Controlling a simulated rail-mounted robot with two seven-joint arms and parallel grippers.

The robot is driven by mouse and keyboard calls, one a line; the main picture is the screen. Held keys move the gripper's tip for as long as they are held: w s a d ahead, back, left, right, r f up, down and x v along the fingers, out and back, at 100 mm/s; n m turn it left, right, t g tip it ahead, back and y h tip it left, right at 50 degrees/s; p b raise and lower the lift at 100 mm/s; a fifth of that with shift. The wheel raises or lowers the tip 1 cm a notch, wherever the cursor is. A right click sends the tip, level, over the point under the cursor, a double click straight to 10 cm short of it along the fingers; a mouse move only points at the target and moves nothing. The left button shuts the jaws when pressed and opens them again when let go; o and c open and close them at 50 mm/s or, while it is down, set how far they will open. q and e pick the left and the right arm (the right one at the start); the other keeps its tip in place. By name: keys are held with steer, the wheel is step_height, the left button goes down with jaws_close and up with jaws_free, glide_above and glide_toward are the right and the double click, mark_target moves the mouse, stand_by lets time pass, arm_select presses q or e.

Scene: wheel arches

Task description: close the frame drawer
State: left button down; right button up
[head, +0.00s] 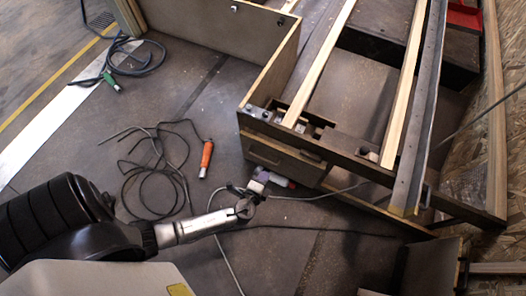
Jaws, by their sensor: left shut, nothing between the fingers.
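The frame drawer (283,160) is a brown wooden box set low in the corner of the wooden frame (345,145). Its front faces my arm, and how far it stands out from the frame is hard to tell. My left gripper (260,179) is at the end of the arm coming from the lower left. It is shut and empty, close to the drawer's lower left front. I cannot tell whether it touches the drawer. My right gripper is not in view.
An orange-handled tool (206,154) with a tangled black cable lies on the floor left of the drawer. A red-and-white object (281,181) lies just beyond the gripper. A thin cable crosses the floor beneath the gripper. Open floor lies in front.

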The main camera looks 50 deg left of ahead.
mark_target(278, 151)
arm_select(q)
steer(key=b+x, duration=0.1)
steer(key=x, duration=0.2)
steer(key=b+x, duration=0.1)
steer(key=x, duration=0.3)
steer(key=b+x, duration=0.1)
steer(key=x, duration=0.2)
steer(key=shift+w+a+r+b, duration=0.2)
steer(key=shift+w+r+b, duration=0.05)
steer(key=shift+w+b, duration=0.15)
steer(key=shift+w+a, duration=0.15)
steer(key=shift+w, duration=0.15)
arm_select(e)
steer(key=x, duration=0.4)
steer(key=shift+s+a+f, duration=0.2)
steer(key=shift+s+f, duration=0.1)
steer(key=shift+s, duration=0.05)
